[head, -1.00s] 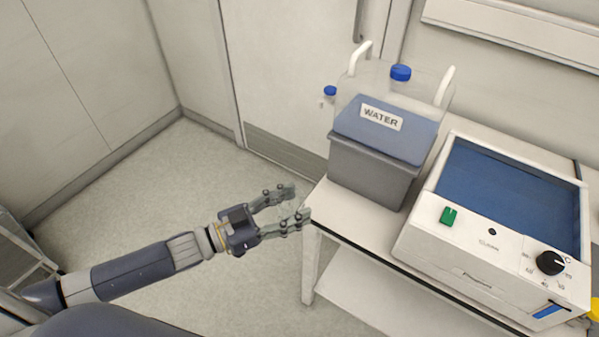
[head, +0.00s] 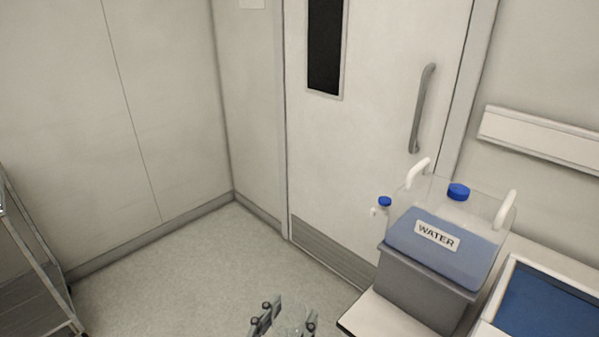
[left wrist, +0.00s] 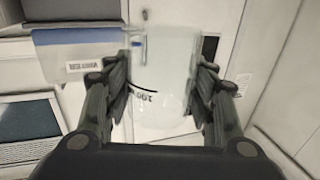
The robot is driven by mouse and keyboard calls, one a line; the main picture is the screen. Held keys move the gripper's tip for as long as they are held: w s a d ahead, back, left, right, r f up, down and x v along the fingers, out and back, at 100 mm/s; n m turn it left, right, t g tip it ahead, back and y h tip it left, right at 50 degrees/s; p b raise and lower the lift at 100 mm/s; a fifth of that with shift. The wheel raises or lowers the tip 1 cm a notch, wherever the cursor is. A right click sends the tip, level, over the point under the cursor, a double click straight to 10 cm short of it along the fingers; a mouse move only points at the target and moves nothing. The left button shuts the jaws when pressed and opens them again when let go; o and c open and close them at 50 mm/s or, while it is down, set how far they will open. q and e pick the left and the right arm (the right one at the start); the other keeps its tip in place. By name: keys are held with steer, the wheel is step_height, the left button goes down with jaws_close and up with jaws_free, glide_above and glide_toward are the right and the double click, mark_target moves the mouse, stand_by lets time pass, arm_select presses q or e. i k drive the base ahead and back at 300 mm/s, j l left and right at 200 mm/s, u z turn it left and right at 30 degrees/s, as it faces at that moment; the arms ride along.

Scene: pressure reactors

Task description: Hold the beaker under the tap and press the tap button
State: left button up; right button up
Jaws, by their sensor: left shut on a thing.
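My left gripper (head: 288,322) shows only by its fingers at the bottom edge of the head view. It is shut on a clear beaker (left wrist: 160,95), which fills the middle of the left wrist view with dark markings on its side. In the head view the beaker is faint and mostly cut off. The water tank (head: 455,225) is clear, with blue water and a WATER label. Its small tap (head: 376,211) with a blue button (head: 385,201) is on its left side. The beaker is apart from the tap, lower and to its left in the head view. My right gripper is not in view.
The tank stands on a grey block (head: 420,290) on a white table (head: 385,318). A device with a blue top (head: 545,305) is at the right. A closed door (head: 375,110) is behind, and a metal cart (head: 35,265) stands at the left. The floor between is clear.

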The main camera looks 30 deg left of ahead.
mark_target(384, 201)
steer(key=i+j, duration=0.2)
steer(key=j, duration=0.2)
steer(key=i+j, duration=0.2)
steer(key=j, duration=0.2)
steer(key=i+j, duration=0.2)
steer(key=j, duration=0.15)
steer(key=i+j, duration=0.2)
steer(key=j, duration=0.2)
steer(key=i+j+z, duration=0.1)
steer(key=j, duration=0.25)
steer(key=i+j, duration=0.25)
steer(key=j, duration=0.15)
steer(key=i+j+z, duration=0.15)
steer(key=j, duration=0.2)
steer(key=i+j, duration=0.15)
steer(key=j, duration=0.25)
steer(key=i+j+z, duration=0.15)
steer(key=j, duration=0.25)
steer(key=z, duration=1.95)
steer(key=j+z, duration=0.1)
steer(key=z, duration=0.2)
steer(key=i+j+z, duration=0.1)
steer(key=z, duration=0.2)
